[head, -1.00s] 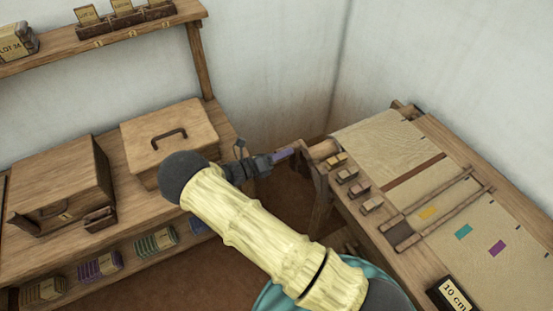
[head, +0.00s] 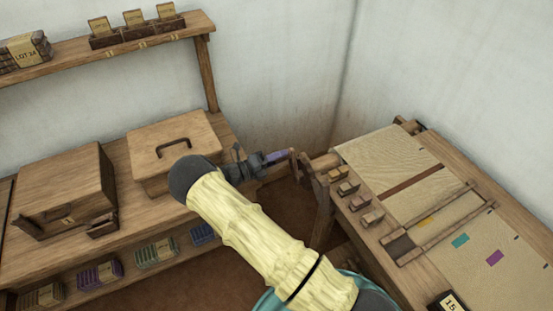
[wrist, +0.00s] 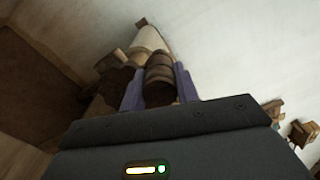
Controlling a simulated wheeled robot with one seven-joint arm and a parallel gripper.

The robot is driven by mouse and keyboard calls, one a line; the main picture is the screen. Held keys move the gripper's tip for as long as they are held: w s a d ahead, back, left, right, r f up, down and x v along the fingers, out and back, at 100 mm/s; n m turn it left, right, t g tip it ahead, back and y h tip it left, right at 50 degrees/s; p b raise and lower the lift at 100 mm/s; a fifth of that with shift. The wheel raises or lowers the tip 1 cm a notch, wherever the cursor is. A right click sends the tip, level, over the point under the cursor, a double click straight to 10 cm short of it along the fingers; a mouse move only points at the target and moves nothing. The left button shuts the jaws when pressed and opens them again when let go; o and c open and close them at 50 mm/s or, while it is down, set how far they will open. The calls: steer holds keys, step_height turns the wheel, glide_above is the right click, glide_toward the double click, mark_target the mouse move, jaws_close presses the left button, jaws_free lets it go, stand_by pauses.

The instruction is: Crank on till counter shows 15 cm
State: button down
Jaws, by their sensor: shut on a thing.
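In the wrist view the brown, rounded crank handle (wrist: 159,80) sits between my two purple-grey fingers (wrist: 158,88). The crank arm (head: 293,162) stands beside my fingertips in the head view. The counter (head: 449,302) is at the bottom edge, partly cut off; it reads 15, and its unit is out of frame. Pale cloth (head: 385,160) with a brown stripe lies on the loom, with teal (head: 460,241) and purple patches.
A wooden frame (head: 440,225) lies across the cloth. Several small wooden blocks (head: 348,189) line the loom's left edge. A bench with a lidded box (head: 172,150) and a wooden cabinet (head: 65,190) stands left. A shelf (head: 120,42) hangs above. Walls close the corner behind.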

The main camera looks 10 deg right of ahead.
steer(key=c, duration=1.1)
jaws_free()
steer(key=shift+o, duration=0.2)
steer(key=shift+a, duration=0.1)
steer(key=b+v, duration=0.3)
steer(key=v, duration=1.4)
steer(key=shift+a, duration=0.15)
